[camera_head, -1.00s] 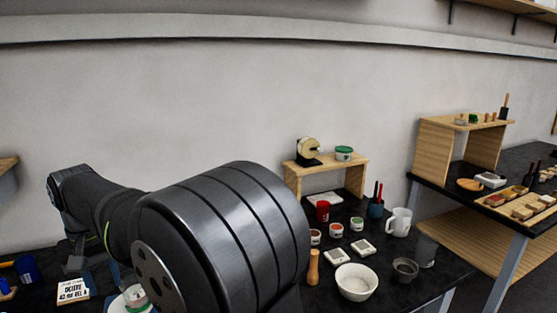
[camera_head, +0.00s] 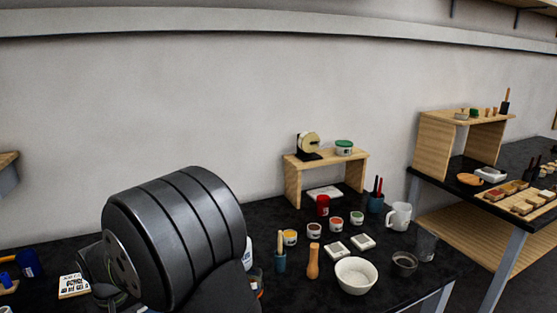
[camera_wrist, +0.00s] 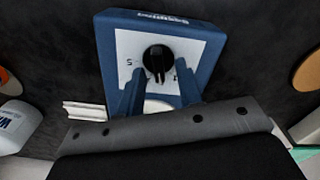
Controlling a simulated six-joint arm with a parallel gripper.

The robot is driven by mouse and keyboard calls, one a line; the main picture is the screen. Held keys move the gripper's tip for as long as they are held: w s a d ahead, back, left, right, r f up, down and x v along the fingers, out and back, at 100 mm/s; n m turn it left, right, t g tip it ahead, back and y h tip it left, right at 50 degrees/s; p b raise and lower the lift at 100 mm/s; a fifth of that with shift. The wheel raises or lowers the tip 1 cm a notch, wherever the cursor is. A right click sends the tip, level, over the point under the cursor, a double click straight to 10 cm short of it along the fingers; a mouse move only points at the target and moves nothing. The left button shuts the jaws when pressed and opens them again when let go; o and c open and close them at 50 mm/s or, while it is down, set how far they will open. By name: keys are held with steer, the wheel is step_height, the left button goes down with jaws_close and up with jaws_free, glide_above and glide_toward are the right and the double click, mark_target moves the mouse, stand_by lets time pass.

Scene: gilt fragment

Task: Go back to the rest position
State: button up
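My gripper (camera_wrist: 160,72) shows in the wrist view with its two fingers apart and nothing held between them. A blue device (camera_wrist: 205,28) with a white panel and a black knob (camera_wrist: 157,60) lies beyond the fingers; the knob appears in the gap between them. Whether the fingers touch the device cannot be told. In the head view my thick dark arm link fills the lower left and hides the gripper.
In the head view the black table holds a white bowl (camera_head: 356,276), a wooden-handled tool (camera_head: 313,262), a white mug (camera_head: 398,216) and several small jars. A wooden riser (camera_head: 294,186) stands behind. In the wrist view a white jar (camera_wrist: 18,126) is at left.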

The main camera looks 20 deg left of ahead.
steer(key=shift+n, duration=0.5)
step_height(320, 180, up, 17)
steer(key=f+n, duration=0.2)
steer(key=f, duration=0.1)
steer(key=f+n, duration=0.3)
steer(key=f, duration=0.1)
steer(key=f+n, duration=0.3)
steer(key=f, duration=0.1)
steer(key=shift+s+a, duration=0.1)
steer(key=shift+s, duration=0.15)
steer(key=shift+o, duration=0.5)
